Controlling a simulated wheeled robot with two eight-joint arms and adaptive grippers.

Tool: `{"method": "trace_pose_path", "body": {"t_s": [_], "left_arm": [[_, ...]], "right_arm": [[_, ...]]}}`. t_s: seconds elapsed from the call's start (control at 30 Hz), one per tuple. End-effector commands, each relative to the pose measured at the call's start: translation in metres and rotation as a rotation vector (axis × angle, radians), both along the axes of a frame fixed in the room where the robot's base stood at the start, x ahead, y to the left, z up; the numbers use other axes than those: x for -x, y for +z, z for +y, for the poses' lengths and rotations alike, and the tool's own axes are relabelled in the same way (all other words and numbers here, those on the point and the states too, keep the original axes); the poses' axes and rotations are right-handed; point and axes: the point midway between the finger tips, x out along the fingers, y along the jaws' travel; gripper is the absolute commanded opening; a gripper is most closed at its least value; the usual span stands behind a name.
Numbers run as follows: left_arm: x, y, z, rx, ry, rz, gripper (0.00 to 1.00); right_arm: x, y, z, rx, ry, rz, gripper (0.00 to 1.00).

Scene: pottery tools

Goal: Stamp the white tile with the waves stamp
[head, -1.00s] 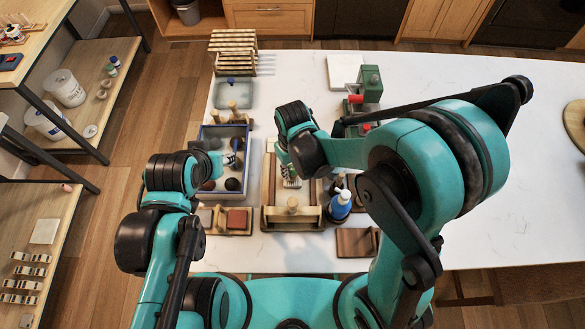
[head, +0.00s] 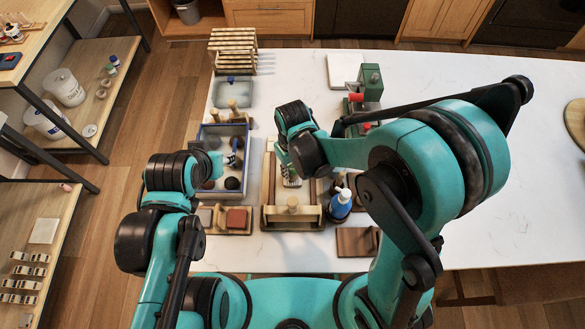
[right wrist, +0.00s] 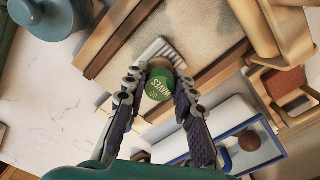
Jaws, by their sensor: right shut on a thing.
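The waves stamp (right wrist: 159,84) has a round green top lettered "WAVES". My right gripper (right wrist: 158,80) is shut on it, a finger on each side; this gripper also shows in the head view (head: 290,178), over the wooden frame. A pale ridged piece (right wrist: 160,51) shows just beyond the green top; I cannot tell whether it touches the surface below.
The blue-edged tray (head: 201,134) with round dark items is left of the frame. A blue bottle (head: 340,208) stands close on the frame's right. A green press-like device (head: 370,84) and a white slab (head: 345,69) are at the back.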

Motion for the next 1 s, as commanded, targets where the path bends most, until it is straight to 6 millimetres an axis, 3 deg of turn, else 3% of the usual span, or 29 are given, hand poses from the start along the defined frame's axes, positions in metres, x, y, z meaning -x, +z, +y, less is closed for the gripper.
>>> {"method": "trace_pose_path", "body": {"t_s": [0.7,1.0], "left_arm": [[0.000,0.041,0.000,0.000,0.000,0.000,0.40],[0.000,0.041,0.000,0.000,0.000,0.000,0.40]], "right_arm": [[0.000,0.058,0.000,0.000,0.000,0.000,0.01],[0.000,0.059,0.000,0.000,0.000,0.000,0.01]]}}
